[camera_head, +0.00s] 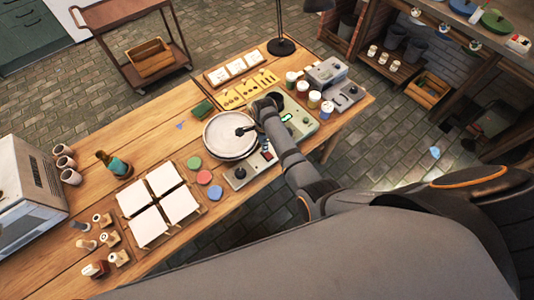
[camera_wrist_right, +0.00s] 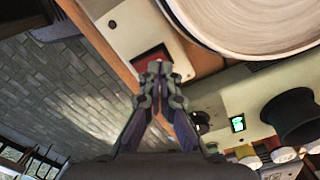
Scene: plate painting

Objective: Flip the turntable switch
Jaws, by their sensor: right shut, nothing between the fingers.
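The turntable has a round white disc (camera_head: 231,135) on a pale base (camera_head: 240,176) near the front edge of the table. The disc also shows at the top right of the right wrist view (camera_wrist_right: 255,20). A red switch (camera_head: 268,156) lies at the base's right corner; the right wrist view shows its red face (camera_wrist_right: 151,60) in a pale surround. My right gripper (camera_wrist_right: 158,72) is shut and empty, its fingertips in front of the red face; contact cannot be told. In the head view this gripper (camera_head: 265,147) is small, beside the disc. My left gripper is out of view.
A wooden table (camera_head: 105,170) carries white tiles (camera_head: 145,197), coloured discs (camera_head: 204,177), cups and a green-lit device (camera_head: 299,122) close to my right arm. A bottle (camera_head: 115,164) stands at the left. Brick floor lies beyond the front edge.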

